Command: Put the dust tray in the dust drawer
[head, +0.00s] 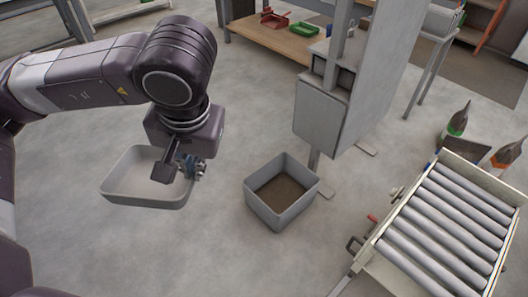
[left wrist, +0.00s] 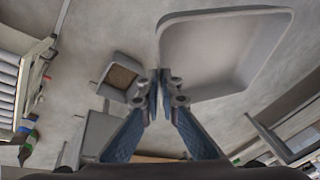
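The dust tray, a pale grey empty open tray (head: 135,178), is at the left of the head view and fills the upper right of the left wrist view (left wrist: 220,50). My left gripper (head: 190,168) is at its right end, with its fingers closed together on the rim; they also show in the left wrist view (left wrist: 160,95). The tray looks held above the floor. A grey open box with a brown bottom (head: 262,205), possibly the dust drawer, stands to the right of the tray, apart from it. My right gripper is not in view.
A grey upright machine (head: 325,118) stands behind the box. A wooden bench with red and green trays (head: 305,30) is at the back. The floor between tray and box is clear.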

